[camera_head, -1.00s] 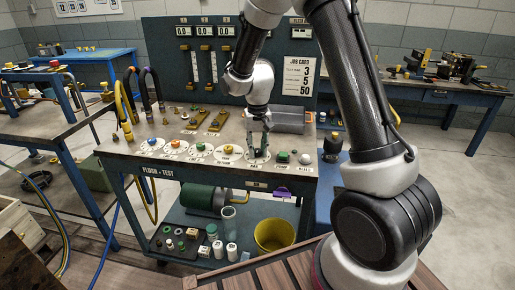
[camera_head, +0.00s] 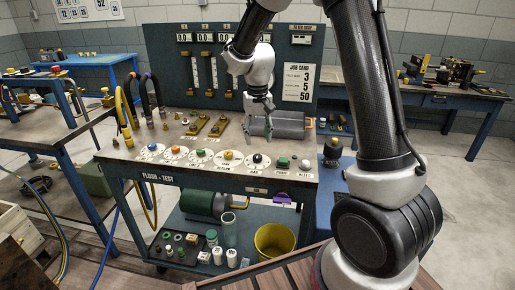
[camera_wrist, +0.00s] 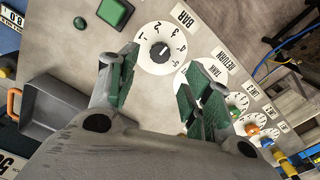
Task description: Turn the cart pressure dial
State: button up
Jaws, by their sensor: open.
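The cart pressure dial is a black knob (camera_head: 257,158) on a round white scale plate at the front of the cart top. In the wrist view the knob (camera_wrist: 160,52) sits on its numbered plate under the word BAR. I cannot read its setting for sure. My gripper (camera_head: 259,132) is above the cart top, behind the dial in the head view, apart from the knob. In the wrist view my gripper (camera_wrist: 158,66) has its green-padded fingers spread, with nothing between them.
A yellow knob (camera_head: 228,155) is left of the dial; a green square button (camera_head: 283,162) and a white knob (camera_head: 304,163) are right. A grey tray (camera_head: 285,125) lies behind. Brass fittings (camera_head: 219,126) and upright hoses (camera_head: 131,95) stand further left.

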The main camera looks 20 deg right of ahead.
notch_tip(320, 180, up, 4)
jog(key=shift+r, duration=0.25)
dwell(0.4)
jog(key=s+d+r+t, duration=0.1)
jog(key=s+d+r, duration=0.2)
jog(key=s, duration=0.6)
jog(key=s+d+r+n+t, duration=0.1)
jog(key=s+d+r, duration=0.3)
jog(key=s, duration=0.5)
jog(key=s+d+r+t, duration=0.2)
jog(key=s+d+r, duration=0.1)
jog(key=s, duration=0.7)
jog(key=shift+d+r, duration=0.25)
jog(key=shift+r, duration=0.5)
jog(key=shift+s, duration=0.1)
